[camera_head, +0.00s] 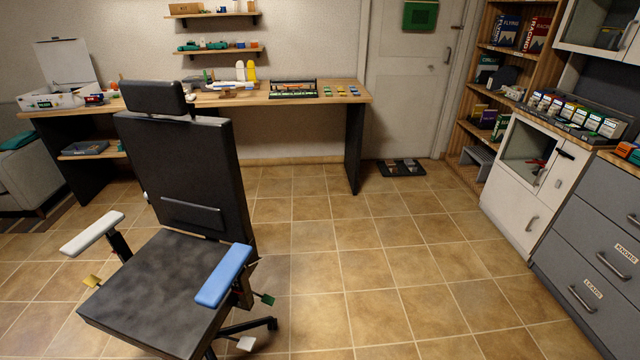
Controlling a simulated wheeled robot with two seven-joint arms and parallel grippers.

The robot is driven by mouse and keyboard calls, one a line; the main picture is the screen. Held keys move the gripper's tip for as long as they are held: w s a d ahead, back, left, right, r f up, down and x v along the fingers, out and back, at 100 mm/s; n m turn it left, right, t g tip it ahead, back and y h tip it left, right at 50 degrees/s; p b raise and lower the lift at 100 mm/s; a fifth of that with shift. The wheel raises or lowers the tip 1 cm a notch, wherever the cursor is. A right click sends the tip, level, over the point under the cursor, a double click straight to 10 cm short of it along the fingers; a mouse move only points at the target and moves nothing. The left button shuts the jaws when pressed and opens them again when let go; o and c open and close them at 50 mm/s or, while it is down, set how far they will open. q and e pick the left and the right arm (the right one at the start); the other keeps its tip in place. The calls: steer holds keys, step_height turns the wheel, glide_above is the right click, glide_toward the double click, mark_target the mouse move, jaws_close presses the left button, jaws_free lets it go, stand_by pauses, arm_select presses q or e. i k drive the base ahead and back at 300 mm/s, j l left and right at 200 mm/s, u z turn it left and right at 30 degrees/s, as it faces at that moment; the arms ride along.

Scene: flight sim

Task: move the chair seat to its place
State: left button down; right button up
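A black office chair stands at the left front of the view. Its dark, worn-looking seat (155,295) faces toward me, with a tall black backrest (185,170) and a headrest (153,97) behind it. One armrest is white (92,233) and the other is blue (223,274). A yellow lever (92,281), a green lever (268,299) and a white lever (246,343) stick out around the seat. Part of the wheeled base (250,326) shows below; the rest is hidden by the seat or cut off. Neither of my grippers is in view.
A long wooden desk (345,93) stands against the back wall behind the chair. Grey drawers (590,240) and a white cabinet (525,190) line the right side. A dark pedal-like tray (401,168) lies near the door (408,100). The tiled floor (370,270) in the middle is clear.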

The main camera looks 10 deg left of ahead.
mark_target(149, 304)
steer(key=u, duration=1.15)
